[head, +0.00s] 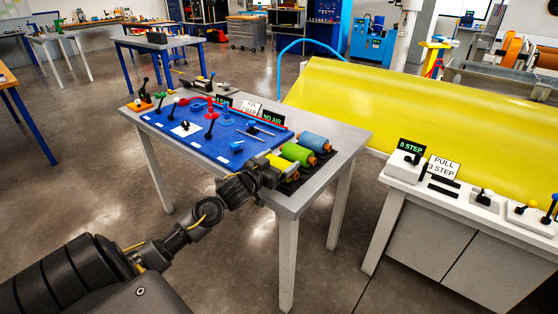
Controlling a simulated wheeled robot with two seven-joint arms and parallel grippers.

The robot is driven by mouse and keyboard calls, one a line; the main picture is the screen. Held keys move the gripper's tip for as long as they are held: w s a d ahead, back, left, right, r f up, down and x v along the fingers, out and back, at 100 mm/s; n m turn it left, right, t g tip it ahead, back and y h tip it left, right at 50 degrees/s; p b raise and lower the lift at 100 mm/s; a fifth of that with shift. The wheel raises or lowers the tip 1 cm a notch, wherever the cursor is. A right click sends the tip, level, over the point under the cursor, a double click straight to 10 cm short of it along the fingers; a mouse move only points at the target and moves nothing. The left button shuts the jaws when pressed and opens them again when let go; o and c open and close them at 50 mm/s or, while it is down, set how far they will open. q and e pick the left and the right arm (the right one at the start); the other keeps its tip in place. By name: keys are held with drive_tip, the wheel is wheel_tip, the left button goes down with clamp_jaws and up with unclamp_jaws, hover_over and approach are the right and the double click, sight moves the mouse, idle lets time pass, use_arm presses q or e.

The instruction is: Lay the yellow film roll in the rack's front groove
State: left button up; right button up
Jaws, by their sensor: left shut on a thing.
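The yellow film roll (281,163) is at the near right corner of the grey table, at the front end of the dark rack (292,187). My left gripper (276,172) reaches in from the left and is shut on the yellow roll. The gripper hides part of the roll and of the rack's front, so I cannot tell whether the roll touches the groove. A green roll (297,153) and a blue roll (314,141) lie in the rack behind it. My right gripper is not in view.
A blue mat (205,140) with levers and small tools covers most of the grey table (343,141). A "NO AIR" sign (272,117) stands behind it. At right, a large yellow sheet (420,110) and a white bench (408,184) with levers stand apart across a floor gap.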

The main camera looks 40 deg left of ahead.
use_arm(q)
drive_tip(key=shift+f, duration=0.15)
drive_tip(key=o, duration=0.9)
drive_tip(key=s, duration=1.2)
drive_tip(key=shift+d+r, duration=0.15)
drive_tip(key=shift+r, duration=0.3)
